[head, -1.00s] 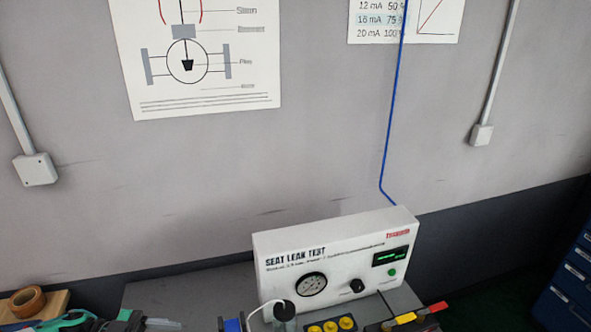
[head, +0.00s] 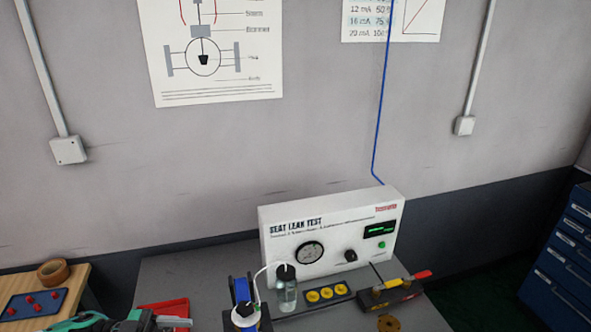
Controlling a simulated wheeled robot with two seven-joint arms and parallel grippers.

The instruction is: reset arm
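My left arm (head: 80,322) shows at the bottom edge, left of centre, as teal and dark parts cut off by the frame. What looks like my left gripper (head: 172,322) is at its right end, low by the red tray. Its fingers are mostly out of frame, so I cannot tell if it is open or holds anything. My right arm and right gripper are not in view.
A grey bench holds the white seat leak test box (head: 330,235), a clear bottle (head: 287,293), a blue-and-black device (head: 243,308), yellow fittings (head: 327,293), a red-handled tool (head: 400,288) and a red tray (head: 163,308). A wooden table (head: 75,290) stands left, blue drawers (head: 560,255) right.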

